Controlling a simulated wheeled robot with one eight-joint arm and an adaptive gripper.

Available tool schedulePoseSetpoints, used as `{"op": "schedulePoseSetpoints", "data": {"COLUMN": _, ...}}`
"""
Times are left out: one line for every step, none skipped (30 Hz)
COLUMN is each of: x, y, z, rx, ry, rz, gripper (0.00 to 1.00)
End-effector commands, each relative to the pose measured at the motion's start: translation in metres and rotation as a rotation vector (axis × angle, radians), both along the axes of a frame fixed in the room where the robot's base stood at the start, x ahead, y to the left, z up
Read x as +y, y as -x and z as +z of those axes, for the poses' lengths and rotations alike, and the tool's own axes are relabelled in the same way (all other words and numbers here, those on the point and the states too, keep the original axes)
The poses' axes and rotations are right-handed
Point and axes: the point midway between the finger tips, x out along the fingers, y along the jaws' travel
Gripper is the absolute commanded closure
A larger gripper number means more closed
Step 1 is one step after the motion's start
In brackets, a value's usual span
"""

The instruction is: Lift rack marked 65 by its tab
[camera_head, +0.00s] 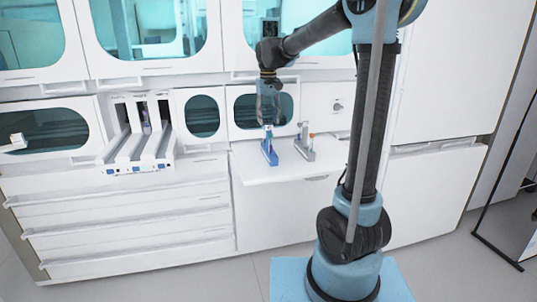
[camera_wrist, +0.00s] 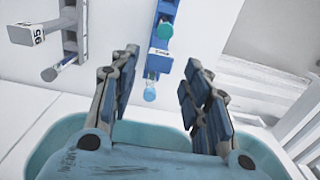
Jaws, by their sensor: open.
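A grey rack (camera_head: 304,148) stands on the white shelf, right of a blue rack (camera_head: 269,150). In the wrist view the grey rack (camera_wrist: 70,38) is at the upper left; its flat grey tab (camera_wrist: 25,36) bears turned digits that look like 65. The blue rack (camera_wrist: 160,45) lies ahead between my fingers in that view, with a small white label too small to read and round teal and light blue caps. My gripper (camera_head: 268,112) is open and empty above the blue rack, left of the grey rack. It also shows in the wrist view (camera_wrist: 160,68), its two fingers spread.
The white shelf (camera_head: 262,176) juts out before an oval window, with bare room around both racks. Left of it stands a white unit with lanes (camera_head: 138,145) above drawers. White cabinet walls rise close behind my gripper.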

Motion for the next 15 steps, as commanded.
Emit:
{"op": "schedulePoseSetpoints", "data": {"x": 0.000, "y": 0.000, "z": -0.008, "rx": 0.000, "ry": 0.000, "rz": 0.000, "gripper": 0.57}}
{"op": "schedulePoseSetpoints", "data": {"x": 0.000, "y": 0.000, "z": -0.012, "rx": 0.000, "ry": 0.000, "rz": 0.000, "gripper": 0.57}}
{"op": "schedulePoseSetpoints", "data": {"x": 0.000, "y": 0.000, "z": -0.018, "rx": 0.000, "ry": 0.000, "rz": 0.000, "gripper": 0.57}}
{"op": "schedulePoseSetpoints", "data": {"x": 0.000, "y": 0.000, "z": -0.021, "rx": 0.000, "ry": 0.000, "rz": 0.000, "gripper": 0.57}}
{"op": "schedulePoseSetpoints", "data": {"x": 0.000, "y": 0.000, "z": -0.024, "rx": 0.000, "ry": 0.000, "rz": 0.000, "gripper": 0.57}}
{"op": "schedulePoseSetpoints", "data": {"x": 0.000, "y": 0.000, "z": -0.027, "rx": 0.000, "ry": 0.000, "rz": 0.000, "gripper": 0.57}}
{"op": "schedulePoseSetpoints", "data": {"x": 0.000, "y": 0.000, "z": -0.029, "rx": 0.000, "ry": 0.000, "rz": 0.000, "gripper": 0.57}}
{"op": "schedulePoseSetpoints", "data": {"x": 0.000, "y": 0.000, "z": -0.030, "rx": 0.000, "ry": 0.000, "rz": 0.000, "gripper": 0.57}}
{"op": "schedulePoseSetpoints", "data": {"x": 0.000, "y": 0.000, "z": -0.032, "rx": 0.000, "ry": 0.000, "rz": 0.000, "gripper": 0.57}}
{"op": "schedulePoseSetpoints", "data": {"x": 0.000, "y": 0.000, "z": -0.033, "rx": 0.000, "ry": 0.000, "rz": 0.000, "gripper": 0.57}}
{"op": "schedulePoseSetpoints", "data": {"x": 0.000, "y": 0.000, "z": -0.034, "rx": 0.000, "ry": 0.000, "rz": 0.000, "gripper": 0.57}}
{"op": "schedulePoseSetpoints", "data": {"x": -0.001, "y": 0.001, "z": -0.036, "rx": 0.000, "ry": 0.000, "rz": 0.000, "gripper": 0.57}}
{"op": "schedulePoseSetpoints", "data": {"x": -0.001, "y": 0.001, "z": -0.039, "rx": 0.000, "ry": 0.000, "rz": 0.000, "gripper": 0.57}}
{"op": "schedulePoseSetpoints", "data": {"x": -0.001, "y": 0.001, "z": -0.042, "rx": 0.000, "ry": 0.000, "rz": 0.000, "gripper": 0.57}}
{"op": "schedulePoseSetpoints", "data": {"x": -0.002, "y": 0.002, "z": -0.047, "rx": 0.000, "ry": 0.000, "rz": 0.000, "gripper": 0.57}}
